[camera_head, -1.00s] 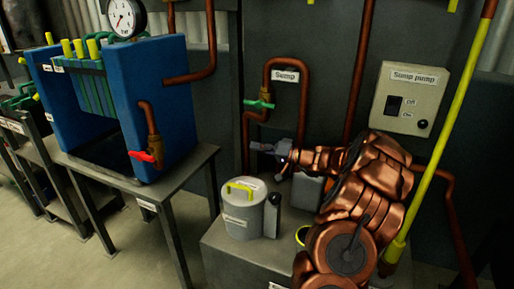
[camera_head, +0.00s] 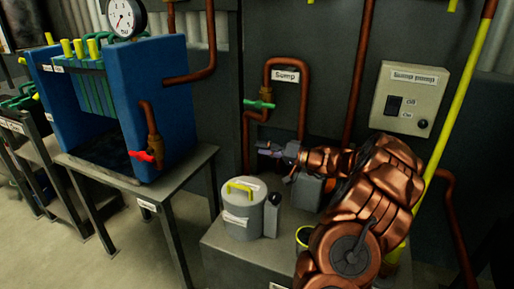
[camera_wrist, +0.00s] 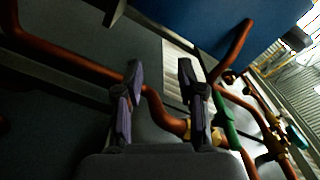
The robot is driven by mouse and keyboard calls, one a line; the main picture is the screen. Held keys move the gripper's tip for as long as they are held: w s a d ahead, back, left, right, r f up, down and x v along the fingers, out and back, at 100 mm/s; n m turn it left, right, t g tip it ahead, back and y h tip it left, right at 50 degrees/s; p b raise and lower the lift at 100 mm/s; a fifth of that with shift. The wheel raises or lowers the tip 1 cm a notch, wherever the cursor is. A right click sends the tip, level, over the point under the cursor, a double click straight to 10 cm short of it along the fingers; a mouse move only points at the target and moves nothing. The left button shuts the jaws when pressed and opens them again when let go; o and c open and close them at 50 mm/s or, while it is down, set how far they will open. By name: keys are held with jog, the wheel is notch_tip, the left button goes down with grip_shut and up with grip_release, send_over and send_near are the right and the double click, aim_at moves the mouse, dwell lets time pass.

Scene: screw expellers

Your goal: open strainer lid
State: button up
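The strainer is a light grey cylinder (camera_head: 238,222) standing on a dark grey box-like stand. Its lid (camera_head: 256,184) is on top and carries a yellow handle (camera_head: 240,188); it looks closed. My gripper (camera_head: 264,148) is above and behind the strainer, in front of the copper pipes, pointing left and touching nothing that I can see. In the wrist view my gripper (camera_wrist: 159,68) shows two dark fingers spread apart with nothing between them. The strainer cannot be made out in the wrist view.
Copper pipes with a green valve (camera_head: 259,105) run behind my gripper near the Sump label (camera_head: 286,76). A blue filter press (camera_head: 160,90) stands on a table (camera_head: 190,165) to the left. The sump pump box (camera_head: 409,97) is on the wall at right.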

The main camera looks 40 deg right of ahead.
jog(key=v, duration=0.9)
jog(key=shift+s, duration=0.15)
jog(key=shift+d, duration=0.1)
